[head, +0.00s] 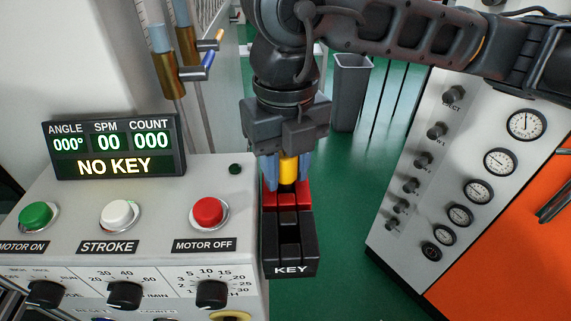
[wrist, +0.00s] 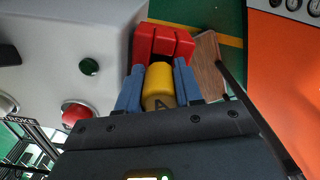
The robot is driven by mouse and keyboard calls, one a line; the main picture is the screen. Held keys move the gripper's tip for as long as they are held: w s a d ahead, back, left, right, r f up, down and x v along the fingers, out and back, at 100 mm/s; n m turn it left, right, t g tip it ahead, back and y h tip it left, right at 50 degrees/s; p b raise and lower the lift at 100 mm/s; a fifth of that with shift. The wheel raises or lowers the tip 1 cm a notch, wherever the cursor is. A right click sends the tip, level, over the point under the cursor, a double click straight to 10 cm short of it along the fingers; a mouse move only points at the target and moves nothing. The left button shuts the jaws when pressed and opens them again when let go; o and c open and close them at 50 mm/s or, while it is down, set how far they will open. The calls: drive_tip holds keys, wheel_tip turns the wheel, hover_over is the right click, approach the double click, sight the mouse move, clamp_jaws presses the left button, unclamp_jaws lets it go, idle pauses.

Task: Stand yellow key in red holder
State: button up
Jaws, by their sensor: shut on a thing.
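The yellow key (head: 289,168) is between the blue fingers of my gripper (head: 287,182), which is shut on it. In the wrist view the key (wrist: 163,78) shows a dark letter A and sits between both fingers (wrist: 156,70). The red holder (head: 279,200) is on the black block marked KEY at the right side of the console. In the head view my gripper is right at the holder, and the key's lower end is hidden. In the wrist view the holder (wrist: 150,42) lies just beyond the key. I cannot tell whether the key is inside it.
The console display (head: 115,146) reads NO KEY. Green, white and red buttons (head: 207,213) line the console top left of the holder. A gauge panel (head: 445,170) and an orange cabinet stand at right. A grey bin (head: 350,92) stands behind on the green floor.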

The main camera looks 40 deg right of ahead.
drive_tip(key=o, duration=1.2)
drive_tip(key=shift+c, duration=0.2)
wheel_tip(320, 180, up, 8)
drive_tip(key=shift+f, duration=0.1)
